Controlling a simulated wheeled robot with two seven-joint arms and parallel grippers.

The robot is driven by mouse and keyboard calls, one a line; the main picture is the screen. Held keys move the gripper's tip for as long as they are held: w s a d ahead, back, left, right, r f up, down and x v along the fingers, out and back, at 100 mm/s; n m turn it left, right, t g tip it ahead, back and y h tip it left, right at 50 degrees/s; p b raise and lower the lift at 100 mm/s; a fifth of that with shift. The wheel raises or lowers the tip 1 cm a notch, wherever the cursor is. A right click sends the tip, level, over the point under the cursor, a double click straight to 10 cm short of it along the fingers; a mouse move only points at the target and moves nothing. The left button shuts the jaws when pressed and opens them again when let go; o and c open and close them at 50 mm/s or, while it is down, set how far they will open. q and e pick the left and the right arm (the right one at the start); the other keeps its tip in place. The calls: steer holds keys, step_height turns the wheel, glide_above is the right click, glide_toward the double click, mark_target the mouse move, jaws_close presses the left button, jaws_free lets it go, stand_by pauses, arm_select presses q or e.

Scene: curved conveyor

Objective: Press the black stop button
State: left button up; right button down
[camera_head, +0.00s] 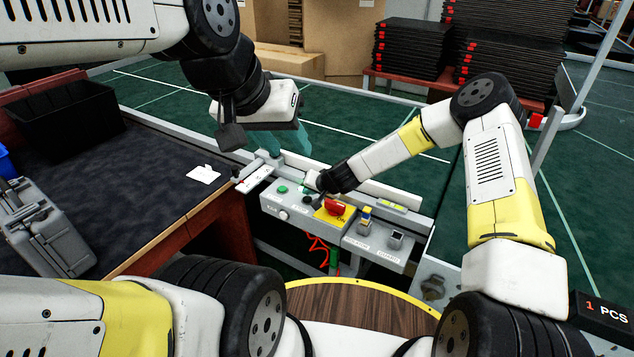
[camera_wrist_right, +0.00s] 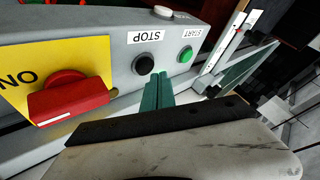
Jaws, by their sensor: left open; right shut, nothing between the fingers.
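The black stop button (camera_wrist_right: 143,64) sits on the grey control panel (camera_wrist_right: 122,38) beside the label STOP in the right wrist view. The green start button (camera_wrist_right: 185,56) is to its right; it also shows in the head view (camera_head: 282,189). My right gripper (camera_wrist_right: 160,76) is shut and empty. Its green fingertips are close to the panel, between the two buttons and just right of the black one. I cannot tell whether they touch anything. In the head view my right gripper (camera_head: 304,188) is over the panel's left part. My left gripper (camera_head: 287,140) is open and empty above the conveyor edge.
A red switch (camera_head: 335,207) on a yellow plate stands on the panel right of the black button. A dark table with a black bin (camera_head: 70,122) is at the left. The green conveyor (camera_head: 360,125) runs behind the panel. Black trays (camera_head: 410,55) are stacked at the back.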

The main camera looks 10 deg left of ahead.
mark_target(309, 200)
steer(key=shift+f, duration=0.85)
stand_by(0.8)
steer(key=shift+r, duration=0.85)
steer(key=shift+r, duration=0.1)
steer(key=shift+r, duration=2.4)
steer(key=shift+r, duration=0.1)
